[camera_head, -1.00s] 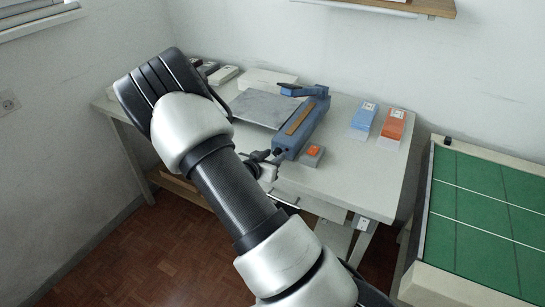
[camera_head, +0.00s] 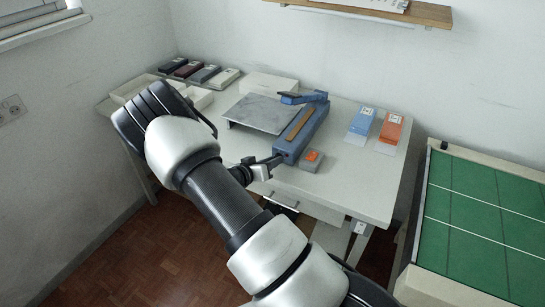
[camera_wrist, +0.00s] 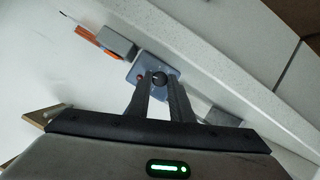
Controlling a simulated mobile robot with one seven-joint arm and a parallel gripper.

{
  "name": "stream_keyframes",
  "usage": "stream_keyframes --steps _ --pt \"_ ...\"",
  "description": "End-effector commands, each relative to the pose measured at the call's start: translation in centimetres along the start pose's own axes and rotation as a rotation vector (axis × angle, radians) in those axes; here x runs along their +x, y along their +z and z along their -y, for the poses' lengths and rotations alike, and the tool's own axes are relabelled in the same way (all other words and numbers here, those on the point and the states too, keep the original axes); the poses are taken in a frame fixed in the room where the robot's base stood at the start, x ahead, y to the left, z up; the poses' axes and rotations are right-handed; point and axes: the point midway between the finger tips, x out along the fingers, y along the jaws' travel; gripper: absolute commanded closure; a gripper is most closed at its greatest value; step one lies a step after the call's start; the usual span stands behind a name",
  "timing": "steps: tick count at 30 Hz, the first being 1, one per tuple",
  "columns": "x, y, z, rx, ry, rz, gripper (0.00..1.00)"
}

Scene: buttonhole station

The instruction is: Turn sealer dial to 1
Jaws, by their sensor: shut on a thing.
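The sealer (camera_head: 303,130) is a long blue device with a tan strip and a raised lever arm, lying on the table. In the wrist view its blue end face (camera_wrist: 149,66) carries a small dark round dial (camera_wrist: 159,79) and a red spot beside it. My gripper (camera_wrist: 160,84) has its two fingers on either side of the dial, shut on it. In the head view my gripper (camera_head: 270,163) reaches the sealer's near end, and the dial is hidden there. The dial's marks are too small to read.
A grey block with an orange top (camera_head: 312,160) stands close right of the sealer's near end. A grey plate (camera_head: 262,113) lies left of it. Blue (camera_head: 361,122) and orange (camera_head: 391,130) card stacks stand to the right. The table's front edge (camera_wrist: 205,62) runs close by my fingers.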

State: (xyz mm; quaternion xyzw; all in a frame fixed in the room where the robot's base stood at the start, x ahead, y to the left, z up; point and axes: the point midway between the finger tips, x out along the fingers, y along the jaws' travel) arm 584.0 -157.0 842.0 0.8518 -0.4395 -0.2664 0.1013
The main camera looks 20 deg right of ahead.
Motion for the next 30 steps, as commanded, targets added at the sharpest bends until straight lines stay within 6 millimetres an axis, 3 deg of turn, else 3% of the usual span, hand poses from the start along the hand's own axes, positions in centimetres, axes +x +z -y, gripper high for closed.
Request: stream_keyframes --steps 30 --pt "0.2 0.6 1.1 -0.845 0.349 0.036 1.0"
